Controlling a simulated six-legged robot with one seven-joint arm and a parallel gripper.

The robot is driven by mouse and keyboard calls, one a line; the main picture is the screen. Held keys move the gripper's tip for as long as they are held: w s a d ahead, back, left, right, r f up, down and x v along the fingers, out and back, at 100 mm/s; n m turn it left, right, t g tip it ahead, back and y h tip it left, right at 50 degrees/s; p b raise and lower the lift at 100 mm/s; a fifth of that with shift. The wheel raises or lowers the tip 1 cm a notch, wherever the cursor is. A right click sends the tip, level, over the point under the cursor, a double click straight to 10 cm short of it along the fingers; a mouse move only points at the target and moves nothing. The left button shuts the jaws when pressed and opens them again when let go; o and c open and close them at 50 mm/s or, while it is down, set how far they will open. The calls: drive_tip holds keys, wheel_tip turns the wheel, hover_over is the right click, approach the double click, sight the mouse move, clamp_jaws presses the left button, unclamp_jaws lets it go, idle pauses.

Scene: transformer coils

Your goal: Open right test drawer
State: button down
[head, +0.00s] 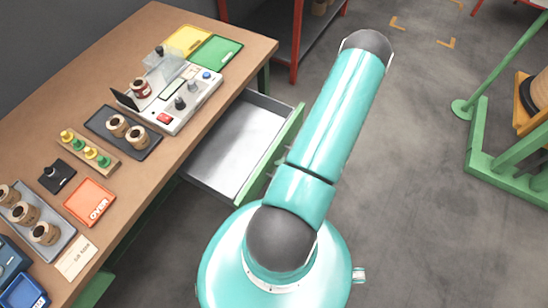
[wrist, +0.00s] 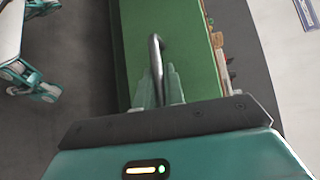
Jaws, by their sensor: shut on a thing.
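The right test drawer (head: 235,145) stands pulled out from under the bench, with its empty grey inside showing. Its green front (head: 294,128) is partly hidden behind my arm in the head view. In the wrist view the green front (wrist: 190,40) fills the upper middle, with a dark bar handle (wrist: 154,48) on it. My gripper (wrist: 158,85) is shut on the handle, its teal fingers on either side of the bar. In the head view my gripper is hidden behind my arm.
The wooden bench (head: 205,125) carries a test unit (head: 180,98), coils on trays, a yellow tray (head: 187,40), a green tray (head: 216,52) and an orange tray (head: 90,201). A red rack (head: 294,45) stands behind. A green frame (head: 490,150) stands at right. The floor (head: 410,210) between is clear.

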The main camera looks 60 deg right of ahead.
drive_tip(key=shift+s, duration=0.1)
drive_tip(key=c, duration=1.8)
unclamp_jaws()
drive_tip(key=shift+o, duration=0.2)
drive_tip(key=v, duration=1.3)
drive_tip(key=shift+s+d, duration=0.25)
drive_tip(key=shift+d, duration=0.1)
